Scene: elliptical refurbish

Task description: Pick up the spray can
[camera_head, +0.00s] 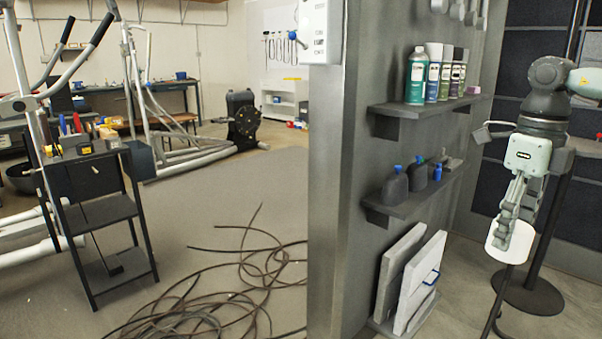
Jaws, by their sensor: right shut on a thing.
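My right gripper (508,222) comes down from the right side of the head view. Its fingers are shut on a white, can-like cylinder (498,243), held in the air to the right of the wall shelves. No label shows on it, so I cannot tell if it is the spray can. A teal bottle or can (416,80) and several labelled cans (433,78) stand upright on the upper shelf (408,108), left of the gripper. My left gripper is not in view.
A lower shelf (405,206) holds dark bottles with blue tops. Pale panels (415,283) lean against the wall below. A dark stand with a round base (540,296) is close behind the gripper. Black cable (240,270) lies coiled on the floor; a small cart (105,210) stands at left.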

